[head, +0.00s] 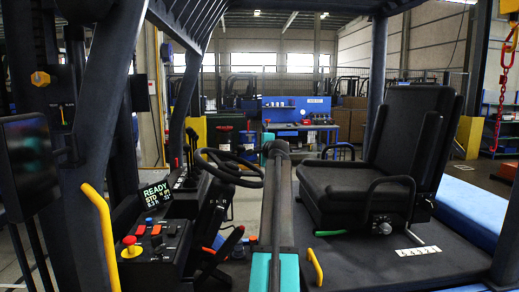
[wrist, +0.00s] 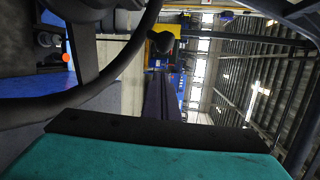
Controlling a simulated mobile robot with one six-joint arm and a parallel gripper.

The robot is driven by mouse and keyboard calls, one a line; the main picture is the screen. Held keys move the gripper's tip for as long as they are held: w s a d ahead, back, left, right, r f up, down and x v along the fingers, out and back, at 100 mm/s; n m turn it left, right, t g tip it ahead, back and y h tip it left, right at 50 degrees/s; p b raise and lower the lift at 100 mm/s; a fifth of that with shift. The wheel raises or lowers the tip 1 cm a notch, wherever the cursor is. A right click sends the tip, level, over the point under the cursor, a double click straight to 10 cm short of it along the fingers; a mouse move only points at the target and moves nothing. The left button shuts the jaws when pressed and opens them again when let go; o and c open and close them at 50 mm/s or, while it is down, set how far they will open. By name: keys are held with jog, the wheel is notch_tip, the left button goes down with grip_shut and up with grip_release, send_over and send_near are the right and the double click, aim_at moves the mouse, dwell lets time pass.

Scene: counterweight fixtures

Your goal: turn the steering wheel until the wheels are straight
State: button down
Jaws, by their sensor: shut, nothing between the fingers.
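The black steering wheel (head: 225,177) is on the console in the head view, left of my arm. In the wrist view its dark rim (wrist: 118,68) curves across the left side, close to the camera. My gripper (head: 268,142) is at the far end of my arm, near the wheel's right side, with its fingers mostly hidden by the arm. A teal and black part of it fills the bottom of the wrist view (wrist: 150,150). The gripper is shut with nothing held. I cannot tell whether it touches the rim. The truck's road wheels are not in view.
A lit display (head: 157,196) reading READY and a console (head: 155,250) with a red-and-yellow button stand left of my arm. Levers (head: 190,150) rise beside the wheel. A black seat (head: 400,150) is to the right. A dark pillar (head: 97,130) and yellow handrail (head: 103,230) border the left.

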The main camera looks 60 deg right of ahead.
aim_at(244, 148)
jog(key=w+p, duration=0.1)
jog(key=w, duration=0.1)
jog(key=w+d, duration=0.1)
jog(key=w, duration=0.1)
jog(key=shift+f+p, duration=0.2)
jog(key=shift+p, duration=0.15)
jog(key=shift+w+f, duration=0.2)
jog(key=shift+w, duration=0.45)
jog(key=shift+w+a+r+n+t+y+b, duration=0.1)
jog(key=shift+w+n+t+y+b, duration=0.25)
jog(key=shift+b, duration=0.45)
jog(key=shift+w+r+n+t+y+b, duration=0.15)
jog(key=shift+n+t+y+b, duration=0.15)
jog(key=shift+t+b, duration=0.35)
